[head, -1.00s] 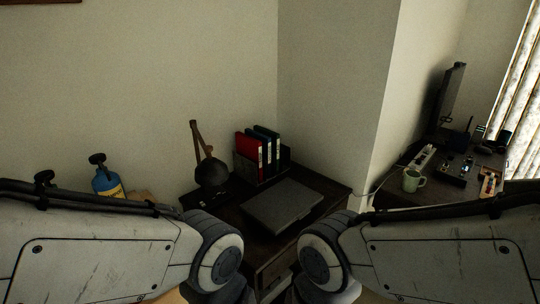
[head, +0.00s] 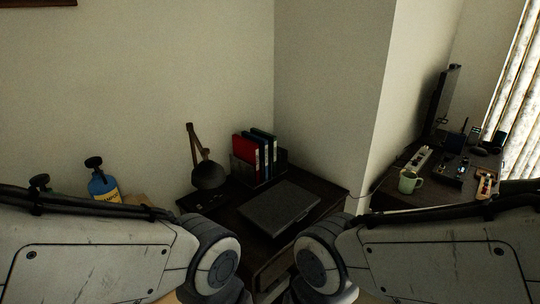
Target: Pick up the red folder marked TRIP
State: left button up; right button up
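The red folder (head: 246,147) stands upright at the left end of a short row of binders on the dark corner desk (head: 331,192). Dark teal binders (head: 265,145) stand right beside it. All of them sit in a dark holder (head: 275,172) that hides their lower parts. The lettering on the red folder is too small to read. My two arms come in from the lower left and lower right, well short of the folder. Neither gripper shows in the head view.
A closed dark laptop-like case (head: 279,207) lies on the desk in front of the binders. A desk lamp (head: 208,174) stands left of them. A blue bottle (head: 104,187) is at the left. On the right, another desk holds a green mug (head: 409,182), a monitor (head: 442,103) and small items.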

aim_at(245, 150)
jog(key=z, duration=1.35)
jog(key=i, duration=1.8)
jog(key=u, duration=3.3)
